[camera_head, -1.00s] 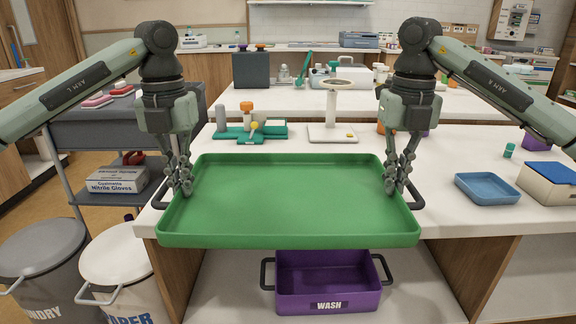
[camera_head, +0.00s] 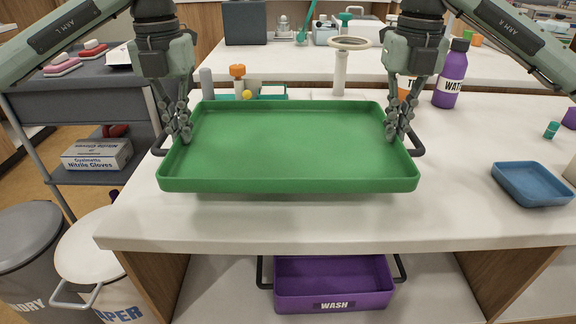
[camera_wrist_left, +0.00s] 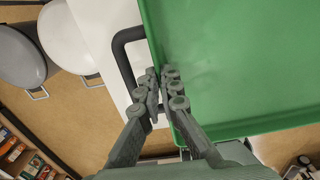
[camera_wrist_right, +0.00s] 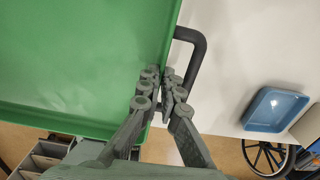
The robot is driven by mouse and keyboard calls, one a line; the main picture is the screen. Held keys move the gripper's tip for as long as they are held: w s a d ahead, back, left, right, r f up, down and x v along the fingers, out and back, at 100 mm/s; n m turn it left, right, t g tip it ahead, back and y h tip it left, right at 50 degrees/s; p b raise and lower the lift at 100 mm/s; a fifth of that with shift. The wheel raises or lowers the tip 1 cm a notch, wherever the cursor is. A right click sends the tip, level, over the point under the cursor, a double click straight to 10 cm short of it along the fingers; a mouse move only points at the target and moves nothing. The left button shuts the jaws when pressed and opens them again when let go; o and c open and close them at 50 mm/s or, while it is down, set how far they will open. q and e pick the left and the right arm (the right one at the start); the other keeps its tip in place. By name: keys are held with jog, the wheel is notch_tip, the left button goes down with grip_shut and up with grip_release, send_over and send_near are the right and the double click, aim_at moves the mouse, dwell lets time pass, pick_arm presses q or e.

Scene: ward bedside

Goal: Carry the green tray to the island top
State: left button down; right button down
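The green tray (camera_head: 290,145) is level above the white island top (camera_head: 330,225), with a faint shadow below its front edge. I cannot tell how large the gap under it is. My left gripper (camera_head: 180,130) is shut on the tray's left rim by the dark handle, which shows in the left wrist view (camera_wrist_left: 122,55). My right gripper (camera_head: 397,130) is shut on the right rim by the other handle, seen in the right wrist view (camera_wrist_right: 200,55). The tray is empty.
Behind the tray stand an orange-capped item (camera_head: 238,78), a white stand with a ring top (camera_head: 340,70) and a purple bottle (camera_head: 451,75). A blue dish (camera_head: 533,183) sits to the right. A purple WASH bin (camera_head: 335,285) is below. The front strip of the top is clear.

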aim_at(186, 152)
pick_arm(q)
jog(key=shift+f, duration=0.15)
pick_arm(e)
jog(key=shift+f, duration=0.15)
